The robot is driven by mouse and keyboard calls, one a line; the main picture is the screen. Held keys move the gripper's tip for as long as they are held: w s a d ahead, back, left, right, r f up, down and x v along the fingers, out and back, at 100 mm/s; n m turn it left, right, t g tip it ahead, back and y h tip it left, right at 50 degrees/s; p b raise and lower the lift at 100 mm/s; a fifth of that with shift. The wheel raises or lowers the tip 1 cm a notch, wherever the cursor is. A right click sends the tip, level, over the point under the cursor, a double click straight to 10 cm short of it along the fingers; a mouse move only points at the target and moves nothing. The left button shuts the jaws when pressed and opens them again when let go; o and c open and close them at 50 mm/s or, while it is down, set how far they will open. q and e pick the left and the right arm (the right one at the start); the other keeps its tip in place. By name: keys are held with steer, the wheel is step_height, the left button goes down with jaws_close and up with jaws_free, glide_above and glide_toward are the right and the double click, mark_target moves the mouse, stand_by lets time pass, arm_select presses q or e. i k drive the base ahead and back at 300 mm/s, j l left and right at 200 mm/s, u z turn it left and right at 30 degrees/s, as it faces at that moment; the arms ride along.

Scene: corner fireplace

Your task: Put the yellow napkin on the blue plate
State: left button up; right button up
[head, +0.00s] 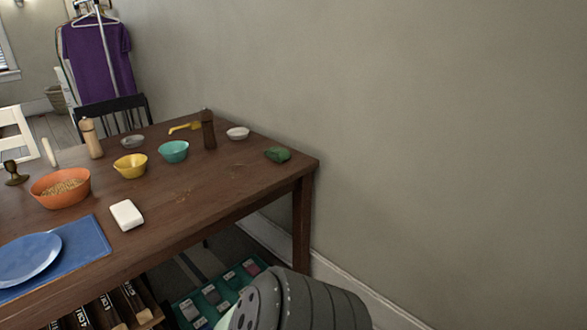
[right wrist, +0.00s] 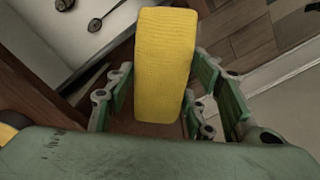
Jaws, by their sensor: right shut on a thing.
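The blue plate (head: 28,258) lies on a blue placemat (head: 86,240) at the left end of the wooden table, cut by the left edge of the head view. In the right wrist view, the yellow napkin (right wrist: 166,50) is a folded, upright-looking block between the green finger pads of my right gripper (right wrist: 163,88), which is shut on it. The napkin and the right gripper do not show in the head view, and the plate does not show clearly in the wrist view. My left gripper is in neither view.
On the table (head: 203,193) stand an orange bowl (head: 60,197), a yellow bowl (head: 131,170), a teal bowl (head: 174,155), a white block (head: 127,214), a dark mill (head: 208,130) and a green cloth (head: 278,154). The table's right part is mostly clear. A wall rises behind.

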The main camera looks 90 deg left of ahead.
mark_target(21, 259)
steer(key=k+u, duration=0.1)
steer(key=u, duration=0.4)
steer(key=k+l+u, duration=0.1)
steer(key=u, duration=0.35)
steer(key=k+u, duration=0.15)
steer(key=u, duration=0.35)
